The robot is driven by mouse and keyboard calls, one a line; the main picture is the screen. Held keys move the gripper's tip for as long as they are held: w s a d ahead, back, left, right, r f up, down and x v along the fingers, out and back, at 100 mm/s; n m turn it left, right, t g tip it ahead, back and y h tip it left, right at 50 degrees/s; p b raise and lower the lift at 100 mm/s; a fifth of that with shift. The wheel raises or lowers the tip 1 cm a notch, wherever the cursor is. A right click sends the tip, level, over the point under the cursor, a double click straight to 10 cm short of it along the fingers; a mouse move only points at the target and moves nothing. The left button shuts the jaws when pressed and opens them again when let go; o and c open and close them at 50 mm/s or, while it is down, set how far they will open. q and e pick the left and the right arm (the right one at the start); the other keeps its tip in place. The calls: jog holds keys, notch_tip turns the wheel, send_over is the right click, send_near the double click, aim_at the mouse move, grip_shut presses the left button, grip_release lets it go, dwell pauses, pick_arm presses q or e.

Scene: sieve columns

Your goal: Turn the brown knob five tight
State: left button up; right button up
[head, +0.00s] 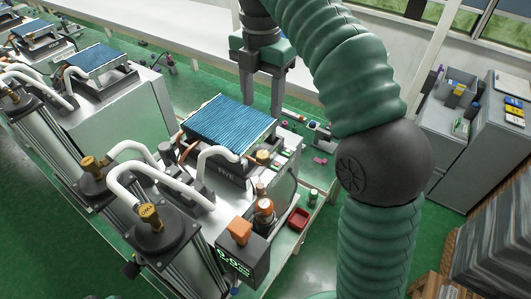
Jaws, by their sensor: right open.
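Brass-brown knobs sit on top of the dark column caps at the left: one in front (150,215), one behind it (92,166) and one at the far left (16,95). The front knob carries small lettering that looks like "TWO"; I cannot read a "five" on any knob. An orange-brown block-like knob (240,231) stands on the display box. My right gripper (262,108) is open and points down, with nothing visible between its fingers. It is beyond the blue ribbed top, well apart from the knobs. My left gripper is not in view.
White curved pipes (131,148) arch between the columns and the machine labelled "RYE" (225,172), which has a blue ribbed top (230,123). Grey cabinets (450,135) are at right.

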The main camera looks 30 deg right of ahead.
aim_at(263, 154)
notch_tip(263, 154, down, 15)
grip_shut()
dwell(0.4)
